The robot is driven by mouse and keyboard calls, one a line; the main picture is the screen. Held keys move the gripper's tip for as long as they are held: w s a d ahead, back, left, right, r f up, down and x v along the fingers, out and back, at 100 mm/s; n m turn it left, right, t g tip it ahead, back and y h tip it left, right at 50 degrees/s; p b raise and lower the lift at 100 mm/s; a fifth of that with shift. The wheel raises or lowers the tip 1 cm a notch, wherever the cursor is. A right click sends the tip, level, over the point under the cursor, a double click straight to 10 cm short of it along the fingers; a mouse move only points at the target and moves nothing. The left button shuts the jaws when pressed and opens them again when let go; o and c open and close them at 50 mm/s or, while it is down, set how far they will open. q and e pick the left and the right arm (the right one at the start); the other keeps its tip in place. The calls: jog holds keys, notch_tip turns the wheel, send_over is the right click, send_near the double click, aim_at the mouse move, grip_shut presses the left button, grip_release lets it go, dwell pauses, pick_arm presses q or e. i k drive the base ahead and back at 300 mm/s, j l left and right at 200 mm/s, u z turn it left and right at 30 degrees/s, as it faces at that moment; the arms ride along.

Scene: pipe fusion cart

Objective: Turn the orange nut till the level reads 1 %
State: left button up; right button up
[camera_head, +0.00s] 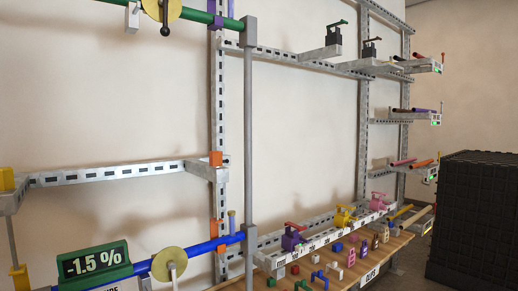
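A green level display (93,262) at the lower left reads -1.5 %. It sits beside a blue pipe (208,247), which carries a round cream disc (169,264). Two orange parts are on the slotted upright: an upper orange block (216,158) at the bracket's end and a lower orange piece (214,228) just above the blue pipe. I cannot tell which of them is the orange nut. Neither of my grippers is in view.
A grey vertical pole (249,130) stands in front of the upright. A wooden bench (345,283) with several small coloured parts is at the lower right, below a rail with clamps (344,217). A black crate stack (475,220) stands at the far right.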

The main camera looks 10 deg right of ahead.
aim_at(216, 157)
jog(key=k+l, duration=0.5)
jog(key=i+j, duration=0.15)
jog(key=i, duration=0.3)
jog(key=i+j, duration=0.2)
jog(key=i, duration=0.25)
jog(key=i+j, duration=0.15)
jog(key=i, duration=0.3)
jog(key=k+l, duration=0.15)
jog(key=k, duration=0.3)
jog(key=i+l+u, duration=0.2)
jog(key=l+u, duration=0.15)
jog(key=l, duration=0.25)
jog(key=i+j+u, duration=0.15)
jog(key=u, duration=1.35)
jog(key=i+j+u, duration=0.1)
jog(key=u, duration=0.2)
jog(key=i+u, duration=0.35)
jog(key=k+j, duration=0.05)
jog(key=k, duration=0.05)
